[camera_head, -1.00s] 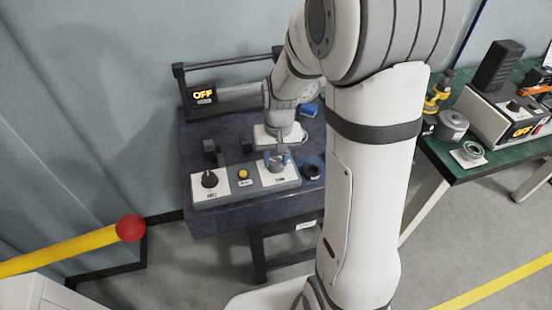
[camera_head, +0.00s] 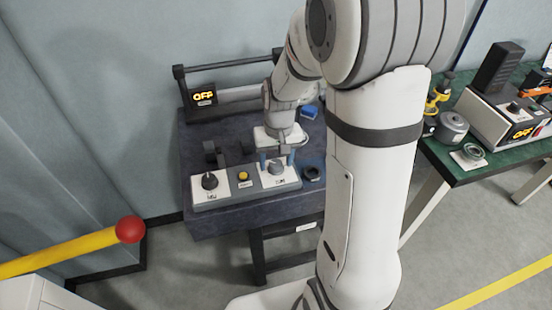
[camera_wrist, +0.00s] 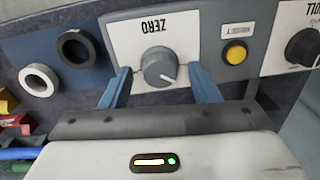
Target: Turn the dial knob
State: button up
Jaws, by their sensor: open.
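A grey dial knob (camera_wrist: 158,70) sits on a white plate marked ZERO, upside down in the wrist view. Its white pointer line faces the lower right there. In the head view the knob (camera_head: 277,168) is on the right of the grey control panel (camera_head: 255,188). My gripper (camera_wrist: 160,76) is open, with one blue finger on each side of the knob. Gaps show between both fingers and the knob. The gripper (camera_head: 277,159) points down over the panel in the head view. A black knob (camera_head: 209,181) is on the panel's left plate, also at the wrist view's right edge (camera_wrist: 303,47).
A yellow button (camera_wrist: 235,55) lies between the two knobs. A black ring (camera_wrist: 76,50) and a white ring (camera_wrist: 40,82) are beside the panel. A display reading OFF (camera_head: 204,97) stands behind. A green bench (camera_head: 480,170) is at right.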

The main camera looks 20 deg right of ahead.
aim_at(277, 163)
notch_tip(277, 163, up, 8)
jog(key=shift+d+f, duration=0.1)
jog(key=shift+d, duration=0.05)
dwell(0.5)
dwell(0.3)
jog(key=s+r+t, duration=0.1)
jog(key=s+r, duration=0.1)
jog(key=s, duration=0.5)
jog(key=s+r+t, duration=0.1)
jog(key=s+r, duration=0.1)
jog(key=s, duration=0.6)
jog(key=shift+r+n+t+h, duration=0.3)
jog(key=shift+r+t, duration=0.05)
jog(key=shift+t, duration=0.05)
dwell(1.2)
